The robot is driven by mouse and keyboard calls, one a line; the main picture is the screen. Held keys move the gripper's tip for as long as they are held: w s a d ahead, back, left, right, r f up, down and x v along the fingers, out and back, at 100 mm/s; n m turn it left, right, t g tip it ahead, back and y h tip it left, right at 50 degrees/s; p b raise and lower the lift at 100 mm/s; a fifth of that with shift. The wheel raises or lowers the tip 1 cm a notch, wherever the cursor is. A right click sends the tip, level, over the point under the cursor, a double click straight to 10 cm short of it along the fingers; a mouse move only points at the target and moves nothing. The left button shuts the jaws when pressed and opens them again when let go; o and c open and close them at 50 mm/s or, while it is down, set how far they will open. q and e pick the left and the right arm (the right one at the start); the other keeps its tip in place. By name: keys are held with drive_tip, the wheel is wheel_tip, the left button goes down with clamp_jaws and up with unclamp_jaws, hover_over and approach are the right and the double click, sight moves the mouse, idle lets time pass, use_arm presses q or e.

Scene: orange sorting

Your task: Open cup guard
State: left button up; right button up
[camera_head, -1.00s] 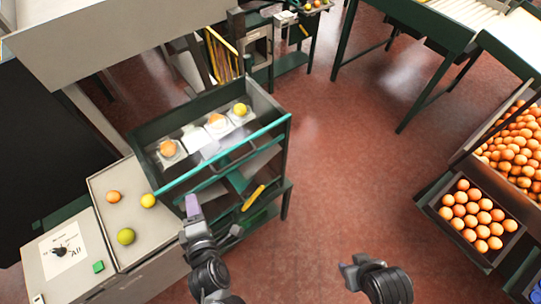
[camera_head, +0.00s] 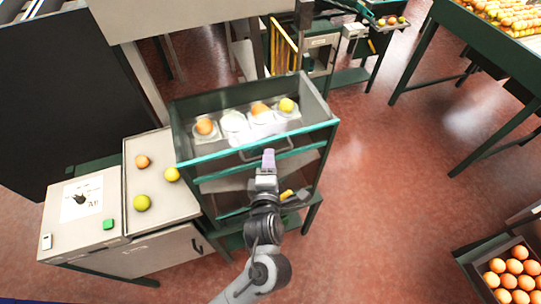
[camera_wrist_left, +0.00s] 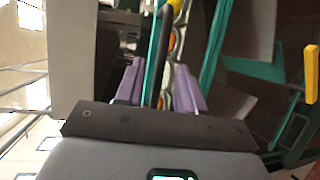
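The cup machine (camera_head: 180,130) is an open dark tray with a teal front rail. Several white cups stand in a row inside it, some holding fruit. A clear guard with a grey handle (camera_head: 250,156) shows at its front. My left gripper (camera_head: 268,158) is at the front rail by this handle, its purple fingertips pointing at the tray. In the left wrist view the fingers (camera_wrist_left: 158,88) are apart, with a dark bar and a teal edge running between them. Whether they touch the bar is unclear. My right gripper is out of view.
A beige side tray (camera_head: 150,205) with an orange and two yellow-green fruits is on the left, beside a control box (camera_head: 85,215) with a knob and green button. A crate of oranges (camera_head: 490,255) is at lower right. Open red floor lies to the right.

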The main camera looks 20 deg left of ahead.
use_arm(q)
drive_tip(key=shift+b+x, duration=0.5)
drive_tip(key=shift+x, duration=1.35)
clamp_jaws()
